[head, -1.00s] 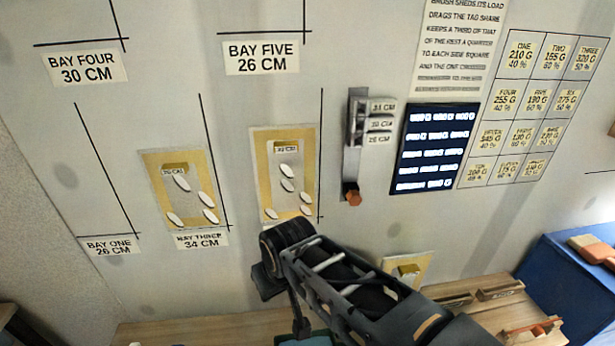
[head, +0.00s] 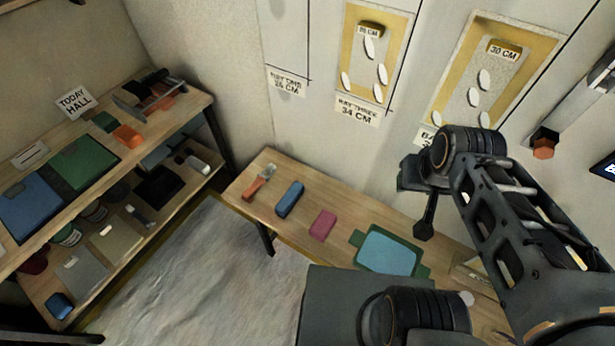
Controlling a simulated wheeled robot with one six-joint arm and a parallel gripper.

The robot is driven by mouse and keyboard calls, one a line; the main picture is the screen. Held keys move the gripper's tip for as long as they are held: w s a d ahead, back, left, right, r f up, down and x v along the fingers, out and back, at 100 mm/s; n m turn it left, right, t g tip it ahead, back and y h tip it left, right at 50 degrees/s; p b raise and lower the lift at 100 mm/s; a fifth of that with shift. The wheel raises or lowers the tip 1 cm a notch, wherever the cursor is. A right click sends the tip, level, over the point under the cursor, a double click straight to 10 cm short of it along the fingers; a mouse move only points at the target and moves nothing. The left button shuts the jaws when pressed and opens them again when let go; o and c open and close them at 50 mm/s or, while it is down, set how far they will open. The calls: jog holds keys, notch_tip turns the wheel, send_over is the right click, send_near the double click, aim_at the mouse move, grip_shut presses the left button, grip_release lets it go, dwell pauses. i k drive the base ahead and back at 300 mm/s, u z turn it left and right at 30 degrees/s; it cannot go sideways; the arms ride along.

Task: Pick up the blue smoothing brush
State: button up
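A blue oblong block (head: 290,199), which looks like the blue smoothing brush, lies on the wooden bench (head: 262,172) below the wall. It is between an orange-handled scraper (head: 260,182) on its left and a pink block (head: 322,223) on its right. Nothing touches it. My arm reaches in from the right of the head view. A dark end part, which seems to be my gripper (head: 424,216), hangs in front of the wall, to the right of the blue block and apart from it. Its fingers cannot be made out clearly.
A green tray with a light blue inside (head: 388,250) lies further right on the bench. At left stands a two-level shelf (head: 190,112) with boards, tins and tools, and another small blue item (head: 60,305). A pale sheet (head: 180,265) covers the floor between.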

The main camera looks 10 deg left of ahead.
aim_at(290, 199)
jog(key=k, duration=1.2)
jog(key=u, duration=1)
jog(key=i, duration=1.45)
jog(key=z, duration=0.2)
